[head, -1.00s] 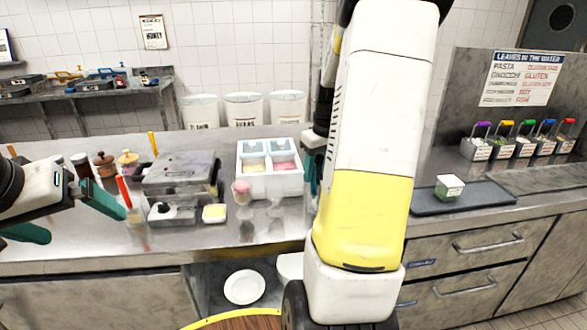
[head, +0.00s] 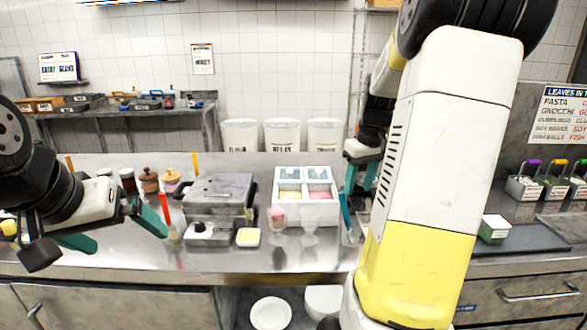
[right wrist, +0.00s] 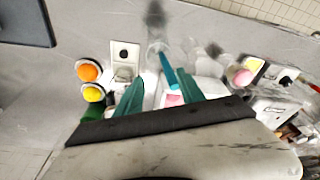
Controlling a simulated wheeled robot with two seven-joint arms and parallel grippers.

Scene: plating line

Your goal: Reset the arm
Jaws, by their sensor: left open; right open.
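My left gripper (head: 114,230) is at the left of the head view. Its two teal fingers are spread with nothing between them, over the left part of the steel counter. My right gripper (head: 361,180) hangs fingers-down just right of the white divided container (head: 318,212), partly behind my white and yellow arm. In the right wrist view its teal fingers (right wrist: 157,92) are apart. A blue-handled item (right wrist: 168,70) shows between or beyond them; it stands in a clear container in the head view (head: 345,212). I see no grip on it.
A grey lidded machine (head: 217,190), a pink-topped jar (head: 277,215) and a yellow-topped dish (head: 248,237) stand mid-counter. Jars (head: 149,181) stand left, near my left gripper. A green-filled tub (head: 494,229) sits right on a dark tray (head: 530,240). White bins (head: 282,135) stand behind.

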